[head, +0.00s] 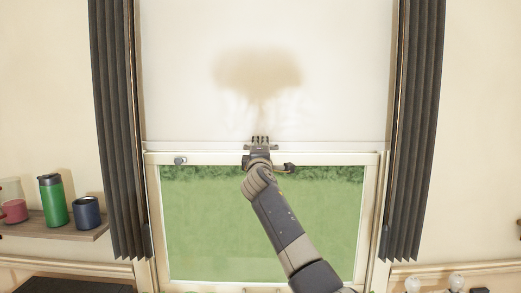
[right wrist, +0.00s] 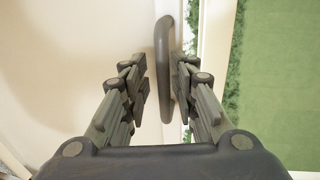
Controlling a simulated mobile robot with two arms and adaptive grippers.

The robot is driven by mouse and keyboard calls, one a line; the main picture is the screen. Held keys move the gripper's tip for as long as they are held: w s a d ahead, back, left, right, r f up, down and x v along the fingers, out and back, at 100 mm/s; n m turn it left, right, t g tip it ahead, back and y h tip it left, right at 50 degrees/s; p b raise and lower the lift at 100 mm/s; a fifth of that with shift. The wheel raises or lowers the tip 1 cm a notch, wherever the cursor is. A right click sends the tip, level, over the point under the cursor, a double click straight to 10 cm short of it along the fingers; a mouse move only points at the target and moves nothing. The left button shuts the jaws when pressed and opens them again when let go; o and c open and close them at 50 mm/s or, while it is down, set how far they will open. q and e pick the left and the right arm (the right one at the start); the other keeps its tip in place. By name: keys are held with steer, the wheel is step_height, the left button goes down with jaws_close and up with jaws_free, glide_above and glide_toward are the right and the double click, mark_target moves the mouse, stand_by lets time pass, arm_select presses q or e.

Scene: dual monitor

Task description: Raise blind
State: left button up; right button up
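The white blind (head: 190,110) covers the upper part of the window, with its bottom edge just above the window frame's top rail. My right gripper (head: 262,140) is at the middle of that bottom edge. In the right wrist view, a dark curved handle (right wrist: 163,65) lies between the two open fingers of the right gripper (right wrist: 163,85). A gap shows between the handle and the left finger; the right finger is close to it, and I cannot tell whether it touches. In the head view the gripper hides the handle. My left gripper is not in view.
The window (head: 200,220) shows green grass below the blind. Dark curtains hang at the left (head: 115,130) and right (head: 415,130). A shelf (head: 75,233) at left holds a green bottle (head: 53,200), a dark blue cup (head: 87,213) and a red mug (head: 14,211).

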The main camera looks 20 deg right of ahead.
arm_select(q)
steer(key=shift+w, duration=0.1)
arm_select(e)
steer(key=shift+s, duration=0.15)
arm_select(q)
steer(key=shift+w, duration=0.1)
arm_select(e)
steer(key=v, duration=1.2)
stand_by(0.4)
